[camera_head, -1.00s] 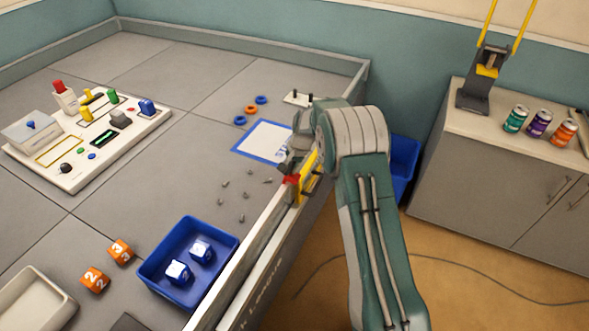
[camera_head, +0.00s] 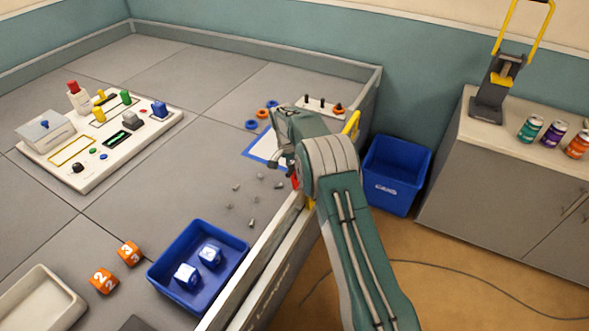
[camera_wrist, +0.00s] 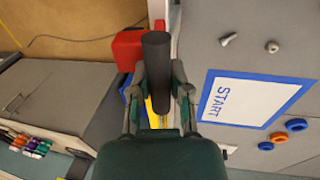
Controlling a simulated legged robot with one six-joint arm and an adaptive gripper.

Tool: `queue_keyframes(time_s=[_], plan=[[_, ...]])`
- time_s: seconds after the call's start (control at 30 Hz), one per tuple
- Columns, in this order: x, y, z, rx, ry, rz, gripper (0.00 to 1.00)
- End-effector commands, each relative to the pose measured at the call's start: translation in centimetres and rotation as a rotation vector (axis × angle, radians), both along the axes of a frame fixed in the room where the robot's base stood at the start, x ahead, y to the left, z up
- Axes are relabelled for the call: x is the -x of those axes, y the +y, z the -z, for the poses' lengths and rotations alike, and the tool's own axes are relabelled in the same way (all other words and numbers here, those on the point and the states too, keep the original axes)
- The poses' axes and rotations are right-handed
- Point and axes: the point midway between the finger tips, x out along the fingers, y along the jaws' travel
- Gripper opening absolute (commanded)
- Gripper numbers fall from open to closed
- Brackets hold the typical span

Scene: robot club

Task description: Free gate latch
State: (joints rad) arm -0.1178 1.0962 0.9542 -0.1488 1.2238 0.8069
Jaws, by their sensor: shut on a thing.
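My gripper (camera_wrist: 158,95) is shut on a dark cylinder (camera_wrist: 155,65), which looks like the latch handle, in the wrist view. A red block (camera_wrist: 127,50) sits beside and behind it, and a yellow strip (camera_wrist: 152,112) shows between the fingers. In the head view my gripper (camera_head: 284,165) is over the field wall's top edge, and a little red (camera_head: 295,181) shows beside it. A yellow bar (camera_head: 352,125) shows just beyond my arm. My arm hides most of the latch and gate, so I cannot tell the latch's exact position.
The field wall (camera_head: 262,262) runs below my arm. A blue tray (camera_head: 160,278) with two dice, several loose screws (camera_head: 252,223) and a START sheet (camera_wrist: 240,98) lie inside. A blue bin (camera_head: 397,180) and a cabinet (camera_head: 450,180) stand outside; a cable (camera_head: 450,272) crosses the floor.

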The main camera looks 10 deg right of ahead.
Motion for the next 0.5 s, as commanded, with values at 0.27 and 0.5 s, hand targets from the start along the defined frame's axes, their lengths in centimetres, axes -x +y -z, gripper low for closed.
queue_keyframes(time_s=[0.27, 0.5], plan=[[0.22, 0.28, 0.49, -0.003, 0.008, -0.001, 0.0], [0.24, 0.25, 0.43, -0.003, 0.008, -0.001, 0.56]])
